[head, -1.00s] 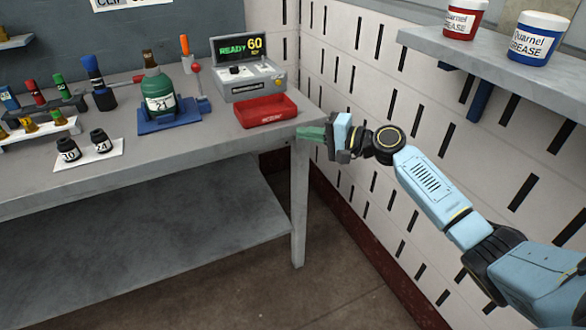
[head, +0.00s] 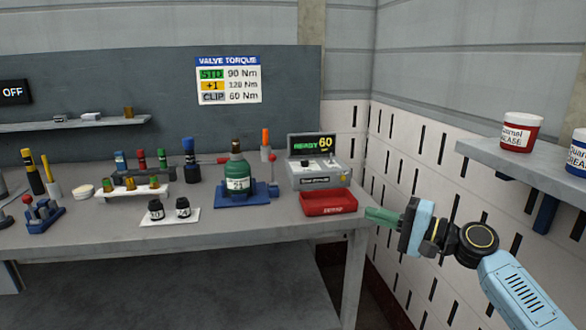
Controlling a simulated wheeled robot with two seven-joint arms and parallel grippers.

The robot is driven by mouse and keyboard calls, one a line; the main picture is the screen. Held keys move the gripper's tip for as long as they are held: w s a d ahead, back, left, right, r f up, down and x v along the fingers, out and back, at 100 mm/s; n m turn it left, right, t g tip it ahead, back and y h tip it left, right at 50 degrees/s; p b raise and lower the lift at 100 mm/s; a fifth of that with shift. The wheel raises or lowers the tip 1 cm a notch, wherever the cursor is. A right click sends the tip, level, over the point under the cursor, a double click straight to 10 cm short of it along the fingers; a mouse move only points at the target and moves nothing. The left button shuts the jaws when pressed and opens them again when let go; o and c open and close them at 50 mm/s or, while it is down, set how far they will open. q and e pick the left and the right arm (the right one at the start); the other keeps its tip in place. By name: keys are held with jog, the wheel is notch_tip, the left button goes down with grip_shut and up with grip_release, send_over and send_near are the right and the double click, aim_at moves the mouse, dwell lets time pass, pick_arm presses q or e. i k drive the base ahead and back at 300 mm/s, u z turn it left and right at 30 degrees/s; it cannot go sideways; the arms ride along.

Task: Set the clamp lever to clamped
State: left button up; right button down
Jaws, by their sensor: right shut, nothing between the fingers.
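A dark green gas cylinder (head: 237,180) labelled "21" stands upright in a blue clamp base (head: 232,198) on the bench. A lever with a red ball knob (head: 272,157) stands up at the right side of this base. I cannot tell from here whether that position is clamped. My right gripper (head: 383,216) is shut and empty, its green fingers pointing left near the bench's right end. It is well to the right of the lever and apart from it. My left gripper is not in view.
A red tray (head: 328,202) and a grey display box (head: 318,178) reading "READY 60" lie between my right gripper and the cylinder. Black sockets on a white card (head: 168,218) sit front left. A shelf (head: 530,165) with grease tubs juts from the right wall.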

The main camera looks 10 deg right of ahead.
aim_at(272, 157)
jog(key=k, duration=0.4)
jog(key=z, duration=0.45)
jog(key=i, duration=1.65)
jog(key=u, duration=1)
